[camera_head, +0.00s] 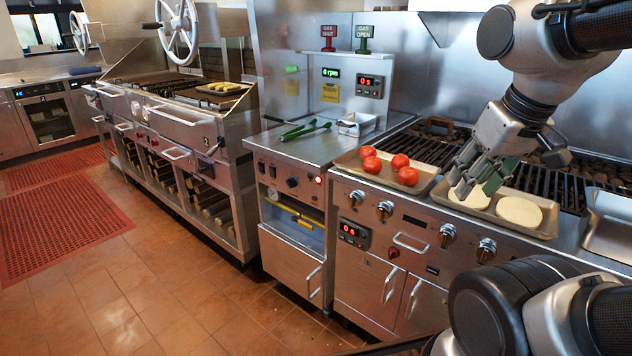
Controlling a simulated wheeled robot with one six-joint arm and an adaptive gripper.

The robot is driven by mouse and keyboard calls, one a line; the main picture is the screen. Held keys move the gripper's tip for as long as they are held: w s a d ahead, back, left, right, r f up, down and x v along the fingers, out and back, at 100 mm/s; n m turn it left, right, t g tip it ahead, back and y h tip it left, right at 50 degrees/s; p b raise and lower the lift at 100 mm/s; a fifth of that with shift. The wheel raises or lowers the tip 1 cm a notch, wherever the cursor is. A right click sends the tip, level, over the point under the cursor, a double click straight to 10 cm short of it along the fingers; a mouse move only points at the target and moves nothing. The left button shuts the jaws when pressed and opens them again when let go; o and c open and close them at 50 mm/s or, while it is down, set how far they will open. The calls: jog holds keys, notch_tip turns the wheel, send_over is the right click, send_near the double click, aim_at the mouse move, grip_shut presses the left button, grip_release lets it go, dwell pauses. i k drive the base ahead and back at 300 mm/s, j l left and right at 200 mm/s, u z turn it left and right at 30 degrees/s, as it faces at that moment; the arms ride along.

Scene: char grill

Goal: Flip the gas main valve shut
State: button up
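A long yellow bar (293,212), which looks like the gas valve's lever, lies slightly tilted in a recess on the front of the steel cabinet. It is small here, and I cannot tell its exact setting. A red "GAS SHUT" sign (328,32) and a green "GAS OPEN" sign (364,33) stand side by side above the panel behind the counter. My gripper (478,190) hangs at the right over a tray with pale round patties or buns, well apart from the yellow bar. Its fingers are spread, with nothing visibly held.
Green tongs (305,130) lie on the cabinet's counter. A handwheel (178,32) is at the back left. The tiled floor before the cabinet is clear.

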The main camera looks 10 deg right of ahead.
aim_at(294, 219)
jog(key=i+j+z, duration=0.1)
jog(key=z, duration=0.65)
jog(key=j+z, duration=0.4)
jog(key=j, duration=0.3)
jog(key=j+z, duration=0.35)
jog(key=j, duration=1.2)
jog(key=k+j+z, duration=0.15)
jog(key=j, duration=1.45)
jog(key=k+z, duration=0.05)
